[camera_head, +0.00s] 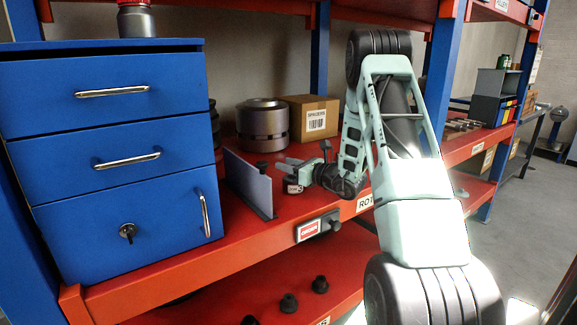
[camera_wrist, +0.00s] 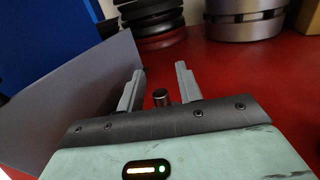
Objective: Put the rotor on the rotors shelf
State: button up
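My gripper (camera_head: 284,164) reaches in over the red shelf, beside an upright grey plate (camera_head: 249,183). In the wrist view my gripper (camera_wrist: 160,72) has its two fingers apart. A short metal peg (camera_wrist: 160,97) stands between them, touching neither finger; its lower part is hidden by my gripper's body. In the head view a small dark piece with a white label (camera_head: 293,186) is just below my gripper. It may be the rotor with this peg as its shaft, but I cannot tell. The shelf's front edge has a partly hidden label starting "ROT" (camera_head: 365,203).
A blue drawer cabinet (camera_head: 110,190) stands left of the plate (camera_wrist: 75,105). Behind are a large metal cylinder (camera_head: 262,128), a cardboard box (camera_head: 308,105) and stacked black discs (camera_wrist: 152,14). Small dark pieces (camera_head: 288,303) lie on the lower shelf. Red shelf surface right of my gripper is clear.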

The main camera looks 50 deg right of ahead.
jog(key=shift+r, duration=0.15)
jog(key=s, duration=0.8)
jog(key=s+d+b, duration=0.1)
jog(key=s, duration=0.3)
dwell(0.4)
